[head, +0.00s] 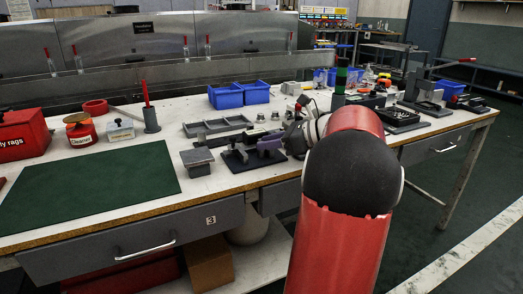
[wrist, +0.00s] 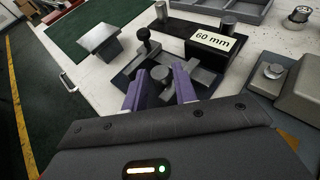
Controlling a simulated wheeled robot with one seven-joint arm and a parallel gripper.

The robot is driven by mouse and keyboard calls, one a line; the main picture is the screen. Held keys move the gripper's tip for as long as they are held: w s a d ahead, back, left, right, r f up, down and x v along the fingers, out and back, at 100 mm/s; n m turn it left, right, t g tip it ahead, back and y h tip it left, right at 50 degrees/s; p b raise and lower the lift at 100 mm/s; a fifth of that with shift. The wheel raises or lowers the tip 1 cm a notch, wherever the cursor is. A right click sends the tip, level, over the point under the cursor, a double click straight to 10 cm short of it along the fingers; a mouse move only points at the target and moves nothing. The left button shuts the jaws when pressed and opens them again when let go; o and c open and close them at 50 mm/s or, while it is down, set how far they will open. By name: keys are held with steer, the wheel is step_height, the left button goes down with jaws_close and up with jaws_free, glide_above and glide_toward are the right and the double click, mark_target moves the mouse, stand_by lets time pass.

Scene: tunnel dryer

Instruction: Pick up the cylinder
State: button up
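My gripper (wrist: 160,88) is open in the wrist view, its two purple fingers spread apart. A short grey cylinder (wrist: 160,73) shows between the fingertips, with gaps on both sides; I cannot tell how far below the tips it is. It stands on a dark fixture with grey blocks and a black knob (wrist: 143,34). Two other grey cylinders stand behind, one at the top (wrist: 161,11) and one by the "60 mm" label (wrist: 225,29). In the head view, my gripper (head: 254,148) is low over the workbench and the cylinder between its fingers cannot be made out.
A grey block with a wide flat top (wrist: 100,39) stands left of the fixture. A grey divided tray (head: 217,125) lies behind it. A grey block fixture (wrist: 298,97) is close on the right. The green mat (head: 90,190) at left is bare.

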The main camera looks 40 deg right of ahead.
jaws_close()
steer(key=shift+r, duration=0.15)
